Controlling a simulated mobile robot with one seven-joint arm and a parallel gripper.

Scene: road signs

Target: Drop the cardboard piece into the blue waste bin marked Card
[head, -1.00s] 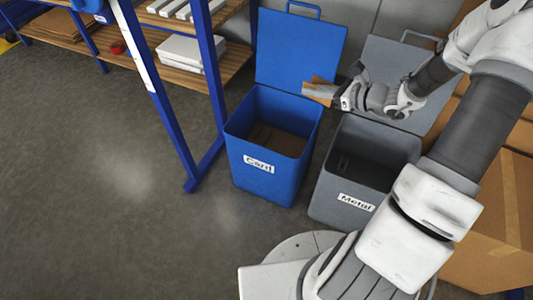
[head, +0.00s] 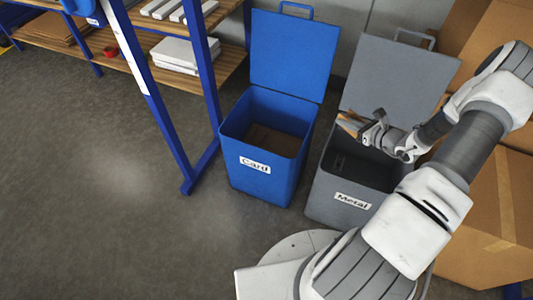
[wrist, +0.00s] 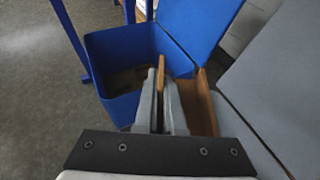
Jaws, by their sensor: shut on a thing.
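My gripper (head: 362,124) is shut on a brown, folded-looking cardboard piece (head: 349,121). In the head view it shows over the back left part of the grey Metal bin, right of the blue bin. In the wrist view the fingers (wrist: 162,88) pinch one brown panel, and another brown panel (wrist: 206,105) stands to the right of them. The blue bin (head: 262,178) has a white "Card" label and its lid (head: 293,55) is up. Brown material (head: 270,140) shows inside it. In the wrist view the blue bin (wrist: 105,45) is ahead and left of the fingers.
The grey bin (head: 340,210), labelled Metal, stands open just right of the blue bin, its lid (head: 395,80) up. A blue-framed shelf (head: 150,85) stands left, large cardboard boxes (head: 490,200) at right. The floor (head: 90,200) at front left is clear.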

